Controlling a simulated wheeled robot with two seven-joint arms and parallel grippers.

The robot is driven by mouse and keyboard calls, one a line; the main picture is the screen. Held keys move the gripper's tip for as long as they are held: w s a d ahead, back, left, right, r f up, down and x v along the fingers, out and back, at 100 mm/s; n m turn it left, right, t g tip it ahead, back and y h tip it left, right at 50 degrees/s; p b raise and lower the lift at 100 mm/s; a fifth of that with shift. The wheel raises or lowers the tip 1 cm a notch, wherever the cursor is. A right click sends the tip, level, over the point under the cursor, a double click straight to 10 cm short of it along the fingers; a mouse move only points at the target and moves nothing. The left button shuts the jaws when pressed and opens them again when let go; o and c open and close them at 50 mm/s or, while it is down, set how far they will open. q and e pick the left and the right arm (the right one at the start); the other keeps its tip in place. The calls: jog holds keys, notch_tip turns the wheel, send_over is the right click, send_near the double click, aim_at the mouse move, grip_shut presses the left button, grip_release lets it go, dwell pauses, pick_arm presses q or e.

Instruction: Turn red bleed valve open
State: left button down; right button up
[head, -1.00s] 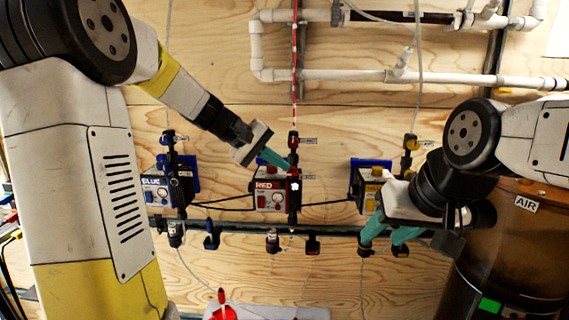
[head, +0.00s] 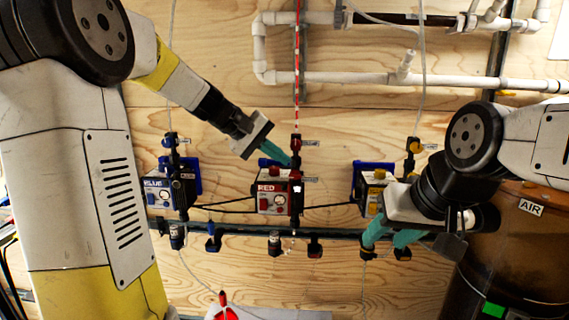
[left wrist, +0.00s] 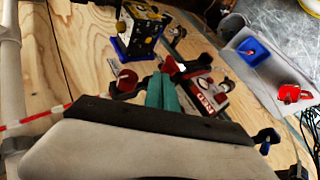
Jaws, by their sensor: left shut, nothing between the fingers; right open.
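The red filter unit (head: 272,200), labelled RED, hangs mid-wall in the head view. Red fittings (head: 295,144) sit above it on the red-striped line. In the left wrist view the RED unit (left wrist: 207,100) lies beside my fingers, with a round red knob (left wrist: 127,81) just left of them. My left gripper (head: 275,154) is shut and empty, its teal tips at the unit's top, near the red fittings. Contact cannot be told. The left wrist view shows the teal fingers together (left wrist: 162,92). My right gripper (head: 388,240) is open and empty below the yellow unit. Which red part is the bleed valve is unclear.
A blue unit (head: 160,190) stands left and a yellow unit (head: 374,184) right of the red one. A rail (head: 335,234) with small fittings runs below. White pipes (head: 340,76) cross above. A brown AIR tank (head: 520,250) stands at right.

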pick_arm(q)
jog(key=v, duration=1.1)
jog(key=s+f+m+y, duration=0.1)
jog(key=s+f+y, duration=0.1)
jog(key=s+f, duration=0.2)
jog(key=s+f+m+t+y, duration=0.1)
jog(key=s+f+m+y, duration=0.1)
jog(key=s, duration=0.8)
jog(key=s+f+m+y, duration=0.2)
jog(key=s+f, duration=0.3)
jog(key=s, duration=0.3)
jog(key=shift+a+f+y, duration=0.2)
jog(key=shift+f+y, duration=0.1)
jog(key=shift+f, duration=0.1)
jog(key=shift+w, duration=0.1)
